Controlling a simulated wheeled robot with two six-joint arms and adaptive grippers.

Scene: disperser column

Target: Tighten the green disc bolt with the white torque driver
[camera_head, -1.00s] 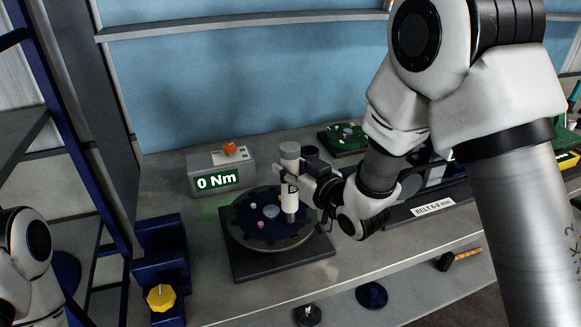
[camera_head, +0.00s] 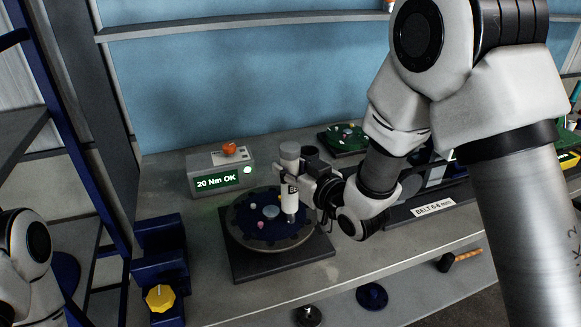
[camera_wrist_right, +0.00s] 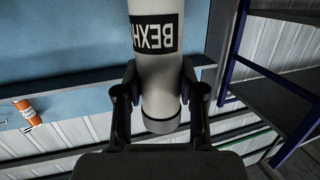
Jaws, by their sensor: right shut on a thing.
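The white torque driver (camera_head: 290,188) stands upright over the right part of the dark blue disc (camera_head: 263,236), its tip down at the disc. My right gripper (camera_head: 297,187) is shut around its body; in the right wrist view the fingers (camera_wrist_right: 160,95) sit on both sides of the white driver (camera_wrist_right: 156,70). The green bolt cannot be made out; the driver's tip hides what lies under it. Pink, blue and pale bolt heads show on the disc. The torque display (camera_head: 219,182) reads "20 Nm OK" with a lit light. My left gripper is out of view.
The disc rests on a dark square base (camera_head: 281,265) on the grey bench. A green board (camera_head: 344,139) lies at the back. A blue fixture with a yellow knob (camera_head: 160,298) stands at left front. A tray labelled "BELT 6-8 mm" (camera_head: 433,208) lies to the right.

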